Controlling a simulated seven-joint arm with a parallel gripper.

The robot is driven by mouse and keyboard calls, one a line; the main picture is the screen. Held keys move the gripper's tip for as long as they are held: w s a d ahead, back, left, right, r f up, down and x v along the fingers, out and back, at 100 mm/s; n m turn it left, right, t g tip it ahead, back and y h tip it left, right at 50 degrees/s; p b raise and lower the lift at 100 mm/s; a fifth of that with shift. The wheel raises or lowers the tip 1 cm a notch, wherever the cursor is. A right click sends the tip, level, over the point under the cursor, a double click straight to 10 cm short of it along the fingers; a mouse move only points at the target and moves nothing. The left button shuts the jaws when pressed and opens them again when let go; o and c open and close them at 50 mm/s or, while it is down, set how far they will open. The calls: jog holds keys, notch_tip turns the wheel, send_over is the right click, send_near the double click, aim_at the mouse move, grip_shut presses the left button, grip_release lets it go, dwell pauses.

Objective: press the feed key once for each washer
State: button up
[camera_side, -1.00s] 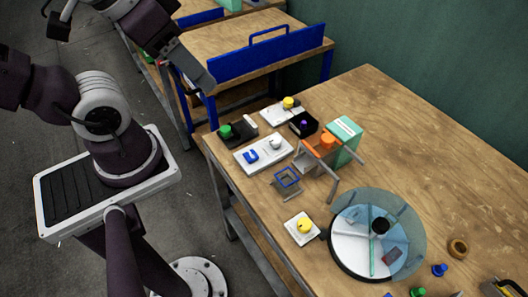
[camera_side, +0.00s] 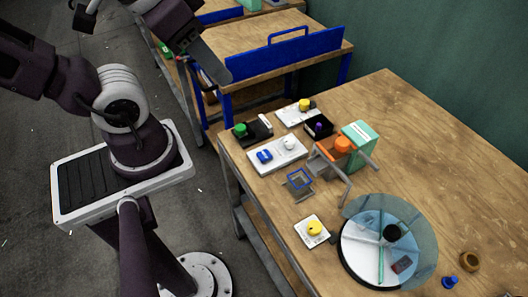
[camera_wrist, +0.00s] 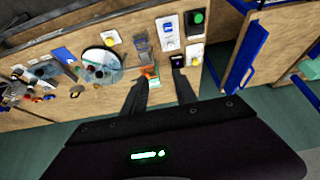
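Several push-buttons could be the feed key; I can read no label. A yellow button (camera_side: 314,228) on a white base is beside the turntable, another yellow button (camera_side: 304,105) is at the back, and a green button (camera_side: 240,130) is on a black base. A white plate (camera_side: 277,154) holds a blue switch (camera_side: 264,156). The round turntable (camera_side: 350,255) has a clear cover and a dark reddish piece (camera_side: 403,264) in one sector. A brown ring (camera_side: 469,261), possibly a washer, lies at right. My gripper (camera_wrist: 160,94) is open and empty, high above the bench.
An orange knob (camera_side: 342,145) on a grey frame stands against a teal box (camera_side: 359,137). A small blue-topped wire stand (camera_side: 299,180) is in front. A blue-railed bench (camera_side: 275,58) is behind. The bench top (camera_side: 420,150) at right is bare.

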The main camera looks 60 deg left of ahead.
grip_shut()
dwell(1.4)
